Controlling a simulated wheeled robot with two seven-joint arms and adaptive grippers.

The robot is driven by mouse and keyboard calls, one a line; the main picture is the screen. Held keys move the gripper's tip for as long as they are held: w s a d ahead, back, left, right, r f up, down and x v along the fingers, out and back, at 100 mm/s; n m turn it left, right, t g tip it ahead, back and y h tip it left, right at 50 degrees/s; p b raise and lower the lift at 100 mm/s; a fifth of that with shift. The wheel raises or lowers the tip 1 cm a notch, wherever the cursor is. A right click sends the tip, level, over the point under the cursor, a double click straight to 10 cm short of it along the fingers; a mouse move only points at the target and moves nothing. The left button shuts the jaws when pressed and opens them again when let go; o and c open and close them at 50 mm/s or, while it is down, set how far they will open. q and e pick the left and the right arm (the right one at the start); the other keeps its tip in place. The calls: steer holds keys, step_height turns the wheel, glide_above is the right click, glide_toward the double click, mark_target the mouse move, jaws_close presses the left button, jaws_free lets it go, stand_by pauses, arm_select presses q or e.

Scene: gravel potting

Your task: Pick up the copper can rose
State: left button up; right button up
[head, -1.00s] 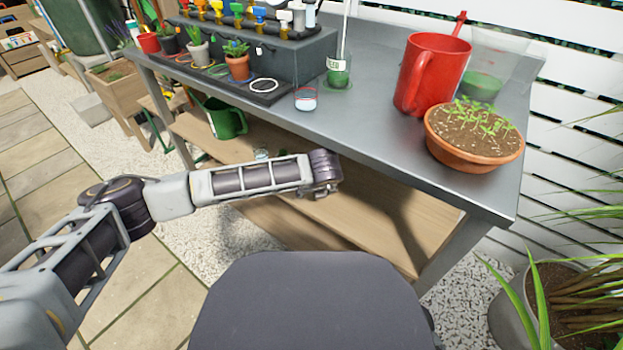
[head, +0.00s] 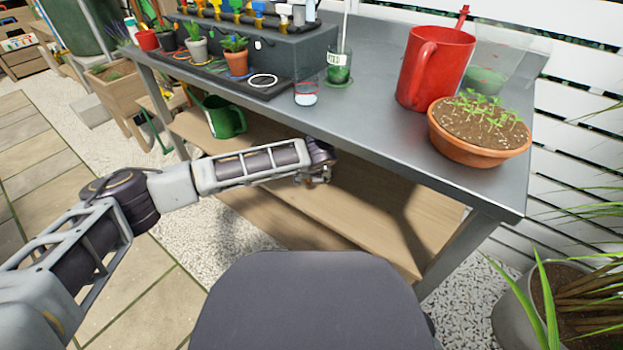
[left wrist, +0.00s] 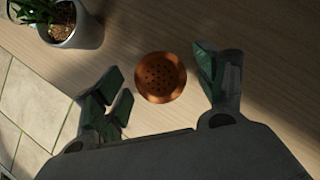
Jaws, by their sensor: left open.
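The copper can rose (left wrist: 161,78) is a round copper disc with small holes. In the left wrist view it lies on the wooden lower shelf (left wrist: 210,25), between and a little beyond the fingertips of my left gripper (left wrist: 163,85). The gripper is open, with one finger on each side and no visible contact. In the head view the left arm reaches to the bench's lower shelf, and the rose is hidden there. My right gripper is not in view.
A potted plant (left wrist: 62,22) stands near the shelf edge. Above, the metal bench top (head: 380,130) carries a red jug (head: 436,68) and a terracotta bowl of seedlings (head: 478,130). A green watering can (head: 222,117) stands on the shelf further left.

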arm_select(q)
steer(key=shift+c, duration=0.4)
steer(key=shift+c, duration=1.1)
steer(key=c, duration=0.7)
steer(key=shift+c, duration=0.4)
steer(key=shift+r, duration=0.1)
